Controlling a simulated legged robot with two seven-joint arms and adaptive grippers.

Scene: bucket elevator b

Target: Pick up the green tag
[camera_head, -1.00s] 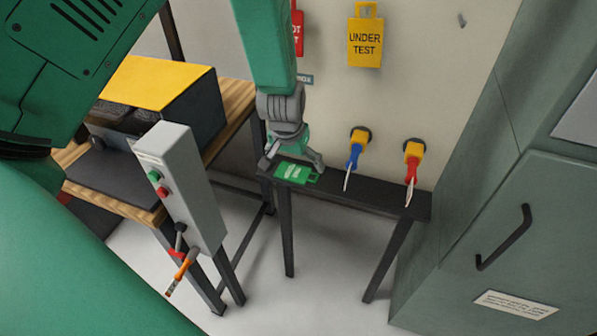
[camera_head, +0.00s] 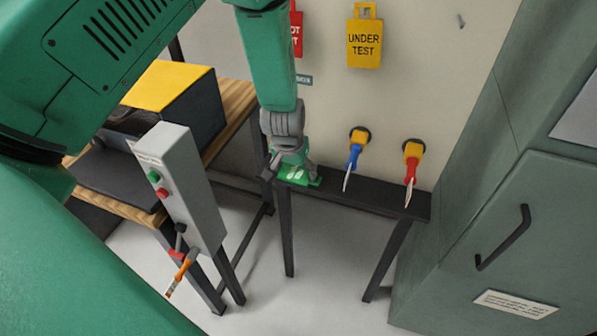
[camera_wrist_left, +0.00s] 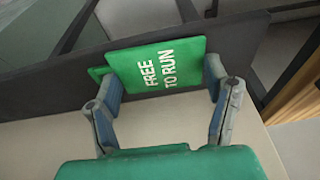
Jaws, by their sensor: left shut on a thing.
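The green tag (camera_head: 301,178) lies on the left end of the narrow dark shelf (camera_head: 372,193) in the head view. In the left wrist view the green tag (camera_wrist_left: 158,64) shows white words "FREE TO RUN". My left gripper (camera_head: 290,176) is down at the shelf, its fingers on the tag. In the left wrist view the left gripper (camera_wrist_left: 160,82) has one finger at each side edge of the tag, shut on it. The tag seems to lie flat on the shelf still; I cannot tell any lift. My right gripper is not in view.
A yellow "UNDER TEST" tag (camera_head: 364,42) and a partly hidden red tag (camera_head: 297,32) hang on the wall. Blue (camera_head: 355,156) and red (camera_head: 411,165) handles stand out over the shelf. A grey control box (camera_head: 181,188) is left; a green cabinet (camera_head: 515,230) is right.

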